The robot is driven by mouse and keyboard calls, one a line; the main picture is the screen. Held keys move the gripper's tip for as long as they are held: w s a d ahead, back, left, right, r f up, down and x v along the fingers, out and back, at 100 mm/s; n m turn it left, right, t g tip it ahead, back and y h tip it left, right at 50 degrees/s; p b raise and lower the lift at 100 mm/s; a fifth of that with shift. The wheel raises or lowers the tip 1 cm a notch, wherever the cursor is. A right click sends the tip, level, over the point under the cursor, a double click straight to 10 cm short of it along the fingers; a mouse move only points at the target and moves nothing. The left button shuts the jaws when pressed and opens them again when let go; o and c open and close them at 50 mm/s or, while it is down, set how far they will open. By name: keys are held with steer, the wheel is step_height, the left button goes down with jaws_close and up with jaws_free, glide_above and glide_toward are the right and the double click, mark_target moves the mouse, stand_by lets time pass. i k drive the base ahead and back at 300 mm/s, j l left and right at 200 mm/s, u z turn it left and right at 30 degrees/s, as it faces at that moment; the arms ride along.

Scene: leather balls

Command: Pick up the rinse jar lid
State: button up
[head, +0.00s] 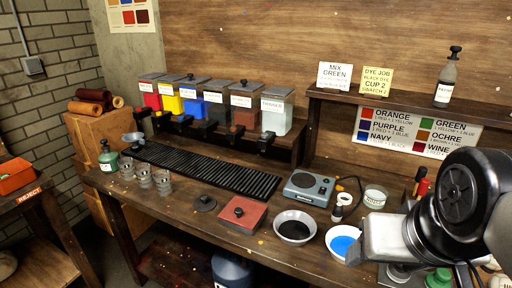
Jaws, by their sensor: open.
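A dark, flat round lid with a small knob (205,203) lies on the workbench, left of a red square lid with a black knob (240,213). The round one looks like a jar lid, but no label on it is readable. A clear labelled jar (375,197) stands at the right of the bench. My gripper (356,254) is at the lower right, far from both lids, over the bench beside a white bowl of blue dye (343,241). It is open; its fingers are hard to make out, and I see nothing held.
A black ribbed rack (205,170) lies behind the lids. Small glasses (144,178) stand to their left. Colored dye bins (208,105) line the back.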

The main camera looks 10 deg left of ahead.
mark_target(204, 204)
steer(key=j+u, duration=0.2)
steer(key=u, duration=0.3)
steer(key=j+u, duration=0.2)
steer(key=u, duration=0.25)
steer(key=z, duration=1.5)
steer(key=j+u, duration=0.1)
steer(key=j, duration=0.3)
steer(key=i+j+u, duration=0.15)
steer(key=j, duration=0.2)
steer(key=j+u, duration=0.1)
steer(key=j, duration=0.3)
steer(key=i+j+u, duration=0.15)
steer(key=j, duration=0.25)
steer(key=i+j+u, duration=0.1)
steer(key=j, duration=0.25)
